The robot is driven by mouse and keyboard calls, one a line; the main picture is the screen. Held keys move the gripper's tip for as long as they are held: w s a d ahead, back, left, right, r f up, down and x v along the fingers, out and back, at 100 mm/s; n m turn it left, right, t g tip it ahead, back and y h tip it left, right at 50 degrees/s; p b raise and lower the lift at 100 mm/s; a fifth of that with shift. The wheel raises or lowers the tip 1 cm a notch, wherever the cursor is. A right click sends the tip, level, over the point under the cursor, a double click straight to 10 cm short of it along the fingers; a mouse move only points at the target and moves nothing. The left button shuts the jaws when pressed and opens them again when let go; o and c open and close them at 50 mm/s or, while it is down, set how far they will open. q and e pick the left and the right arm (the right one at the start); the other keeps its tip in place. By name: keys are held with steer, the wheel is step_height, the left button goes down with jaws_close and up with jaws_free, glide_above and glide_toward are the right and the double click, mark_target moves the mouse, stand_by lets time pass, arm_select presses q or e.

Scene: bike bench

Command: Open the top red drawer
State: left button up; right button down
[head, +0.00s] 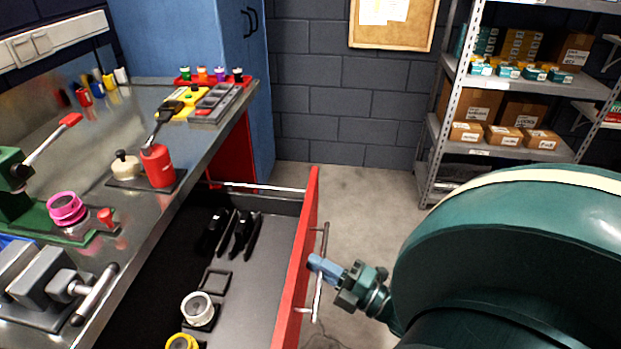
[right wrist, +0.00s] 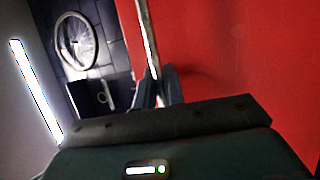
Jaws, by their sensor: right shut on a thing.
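The top red drawer (head: 297,262) is pulled out from under the metal workbench (head: 225,125), with its dark inside showing. Its red front fills much of the right wrist view (right wrist: 225,60). A metal bar handle (head: 318,290) runs along the outer face of the front. My right gripper (head: 318,265) is shut on the handle, with the bar (right wrist: 148,35) between its fingers in the right wrist view. Black tools (head: 238,232), a round white-rimmed item (head: 197,308) and a yellow ring (head: 182,342) lie in the drawer. My left gripper is not in view.
The bench top holds a red bottle (head: 158,166), a grey vise (head: 45,288) and a tool tray (head: 215,103). A blue cabinet (head: 200,45) stands behind. Shelves with boxes (head: 525,139) stand at the back right. Grey floor (head: 370,195) lies open beyond the drawer.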

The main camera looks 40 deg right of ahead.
steer(key=c, duration=1.8)
jaws_free()
steer(key=shift+o, duration=0.2)
arm_select(q)
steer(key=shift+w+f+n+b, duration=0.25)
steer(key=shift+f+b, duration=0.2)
steer(key=shift+b, duration=0.65)
arm_select(e)
steer(key=v, duration=1.3)
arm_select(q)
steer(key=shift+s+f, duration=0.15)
arm_select(e)
steer(key=shift+s, duration=0.1)
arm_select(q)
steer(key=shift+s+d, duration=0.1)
arm_select(e)
steer(key=shift+s+d, duration=0.1)
